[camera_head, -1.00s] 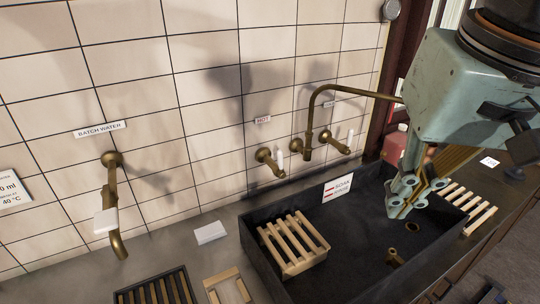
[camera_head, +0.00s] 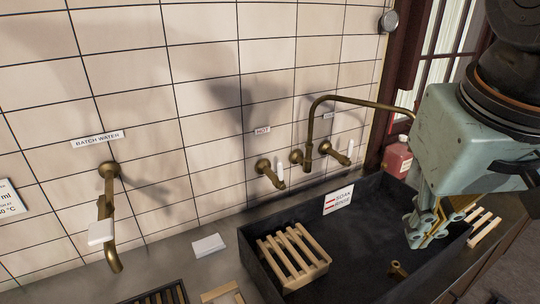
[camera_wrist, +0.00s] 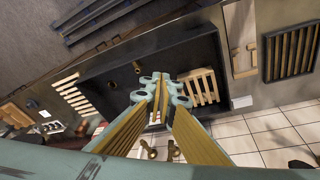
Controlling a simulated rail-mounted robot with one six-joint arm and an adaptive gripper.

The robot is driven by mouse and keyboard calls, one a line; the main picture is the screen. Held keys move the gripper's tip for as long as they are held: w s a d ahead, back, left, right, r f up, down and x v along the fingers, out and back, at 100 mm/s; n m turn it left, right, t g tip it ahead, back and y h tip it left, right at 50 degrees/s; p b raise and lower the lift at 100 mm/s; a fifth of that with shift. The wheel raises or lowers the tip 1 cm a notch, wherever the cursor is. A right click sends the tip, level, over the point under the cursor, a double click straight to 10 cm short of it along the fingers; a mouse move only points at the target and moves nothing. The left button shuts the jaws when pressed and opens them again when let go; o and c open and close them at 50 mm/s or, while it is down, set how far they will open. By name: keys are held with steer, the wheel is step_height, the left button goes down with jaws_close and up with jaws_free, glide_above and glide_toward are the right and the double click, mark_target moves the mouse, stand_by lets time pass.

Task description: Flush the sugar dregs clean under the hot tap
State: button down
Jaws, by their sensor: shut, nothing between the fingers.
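The tap labelled HOT has a brass valve with a white lever (camera_head: 270,172) on the tiled wall. A brass spout (camera_head: 309,140) hangs over the back of the dark sink (camera_head: 345,245); I see no water running. Another white-levered valve (camera_head: 340,150) is to its right. My gripper (camera_head: 418,240) is shut and empty, pointing down over the sink's right part. In the wrist view my gripper (camera_wrist: 157,88) shows over the dark basin, with a short brass piece (camera_wrist: 137,68) beyond it. I cannot make out any sugar dregs or a vessel holding them.
A wooden slatted rack (camera_head: 292,257) stands in the sink's left part. A SOAK/RINSE sign (camera_head: 338,199) is at the back rim. A pink bottle (camera_head: 397,158) stands behind the right end.

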steer(key=w+a+f+h, duration=0.1)
steer(key=w+a+f, duration=0.15)
steer(key=w, duration=0.65)
steer(key=w+a+f+n+h, duration=0.1)
steer(key=w+f+h, duration=0.15)
steer(key=w, duration=0.65)
steer(key=w+a+f+h, duration=0.1)
steer(key=w+f, duration=0.3)
steer(key=w, duration=0.5)
steer(key=w+a+n+t+p, duration=0.1)
steer(key=w+a+n+p, duration=0.1)
steer(key=a, duration=0.7)
steer(key=w+a+n+t+h+p, duration=0.1)
steer(key=w+a+n+p, duration=0.1)
steer(key=a, duration=0.7)
steer(key=w+a+f+n+h+p, duration=0.1)
steer(key=w+a+n+p, duration=0.1)
steer(key=a+p, duration=0.3)
steer(key=a+n, duration=0.1)
steer(key=a, duration=0.3)
steer(key=shift+w+t, duration=0.2)
steer(key=shift+t, duration=0.2)
steer(key=shift+f, duration=0.1)
steer(key=p, duration=0.2)
glide_toward(281, 176)
steer(key=shift+w+a+x, duration=0.15)
steer(key=shift+x, duration=1.1)
steer(key=shift+w+a+x, duration=0.15)
steer(key=shift+w+x, duration=0.05)
steer(key=shift+x, duration=1)
